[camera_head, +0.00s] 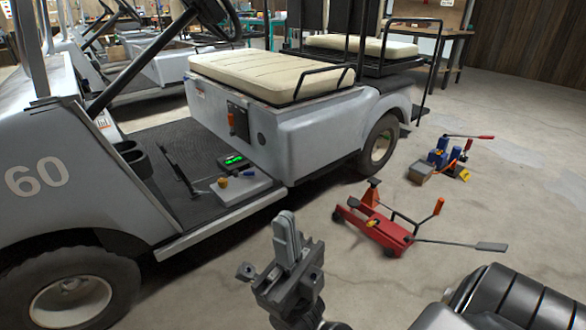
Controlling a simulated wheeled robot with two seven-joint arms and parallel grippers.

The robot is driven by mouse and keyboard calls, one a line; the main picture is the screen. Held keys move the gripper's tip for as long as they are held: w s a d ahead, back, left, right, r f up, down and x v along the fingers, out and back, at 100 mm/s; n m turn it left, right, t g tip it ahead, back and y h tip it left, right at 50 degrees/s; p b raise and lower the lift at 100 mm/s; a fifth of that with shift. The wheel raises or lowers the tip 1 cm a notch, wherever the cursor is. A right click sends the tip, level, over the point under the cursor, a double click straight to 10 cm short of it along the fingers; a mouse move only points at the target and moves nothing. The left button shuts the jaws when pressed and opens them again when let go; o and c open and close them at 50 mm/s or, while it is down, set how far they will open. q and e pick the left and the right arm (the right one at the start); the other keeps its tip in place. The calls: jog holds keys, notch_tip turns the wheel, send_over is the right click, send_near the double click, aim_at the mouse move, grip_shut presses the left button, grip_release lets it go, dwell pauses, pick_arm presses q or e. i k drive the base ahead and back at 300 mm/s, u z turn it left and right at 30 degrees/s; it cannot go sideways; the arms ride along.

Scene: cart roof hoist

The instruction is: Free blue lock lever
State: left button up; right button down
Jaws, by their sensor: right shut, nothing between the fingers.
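My right gripper (287,235) is at the bottom centre with its fingers together and pointing up. It holds nothing and is apart from everything around it. A small blue device (438,157) stands on the floor at the right, with a red-handled lever (470,137) reaching right from it. I cannot make out a separate blue lock lever at this size. My left gripper is not in view.
A white golf cart (310,140) with a cream seat (270,72) fills the left and middle. A red floor jack (372,226) with a long handle (460,243) lies between my right gripper and the blue device. Bare concrete floor (530,215) is clear at the right.

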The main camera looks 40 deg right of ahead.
aim_at(236, 173)
jog(key=z, duration=0.3)
jog(key=i, duration=1.15)
jog(key=u, duration=0.4)
